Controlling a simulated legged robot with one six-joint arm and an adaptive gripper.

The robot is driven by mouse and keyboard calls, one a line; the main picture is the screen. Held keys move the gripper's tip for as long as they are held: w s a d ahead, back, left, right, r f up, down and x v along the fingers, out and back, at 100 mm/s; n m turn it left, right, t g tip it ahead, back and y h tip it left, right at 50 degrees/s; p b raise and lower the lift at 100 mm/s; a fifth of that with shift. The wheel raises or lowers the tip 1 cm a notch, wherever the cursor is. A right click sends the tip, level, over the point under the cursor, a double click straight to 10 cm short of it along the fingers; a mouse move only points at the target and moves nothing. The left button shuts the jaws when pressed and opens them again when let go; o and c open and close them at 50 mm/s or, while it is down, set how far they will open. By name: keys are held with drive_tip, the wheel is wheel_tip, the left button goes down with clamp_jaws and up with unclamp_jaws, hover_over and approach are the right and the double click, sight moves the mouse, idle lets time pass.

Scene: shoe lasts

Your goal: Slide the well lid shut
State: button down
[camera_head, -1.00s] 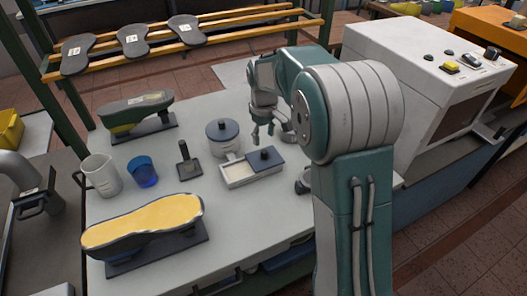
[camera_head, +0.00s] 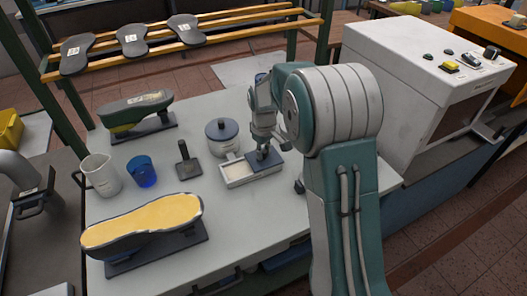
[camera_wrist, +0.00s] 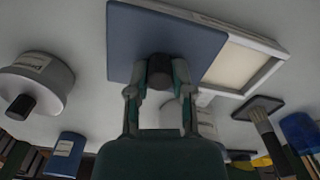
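The well (camera_head: 237,185) is a small white box on the grey bench, and its left part is uncovered, with a pale interior. A blue-grey lid (camera_head: 280,161) with a black knob covers its right part. In the wrist view the lid (camera_wrist: 128,45) shows beside the open well (camera_wrist: 243,68). My gripper (camera_head: 263,152) is down at the lid. In the wrist view its two fingers (camera_wrist: 160,88) stand on either side of the black knob (camera_wrist: 159,70), with a slim gap on each side; contact is not visible.
A lidded white pot (camera_head: 222,138) stands just behind the well. A brush-like tool (camera_head: 188,165), a blue cup (camera_head: 142,172) and a white jug (camera_head: 100,175) are to the left. A yellow-soled shoe last (camera_head: 145,225) lies in front. A white machine (camera_head: 400,80) stands at right.

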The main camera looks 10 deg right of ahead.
drive_tip(key=a, duration=0.3)
drive_tip(key=s+a, duration=0.1)
drive_tip(key=a, duration=0.4)
drive_tip(key=shift+s+a+f, duration=0.15)
drive_tip(key=shift+s+a, duration=0.25)
drive_tip(key=shift+d, duration=0.1)
drive_tip(key=c, duration=0.6)
unclamp_jaws()
drive_tip(key=shift+o, duration=0.5)
drive_tip(key=shift+a, duration=0.3)
drive_tip(key=shift+d, duration=0.15)
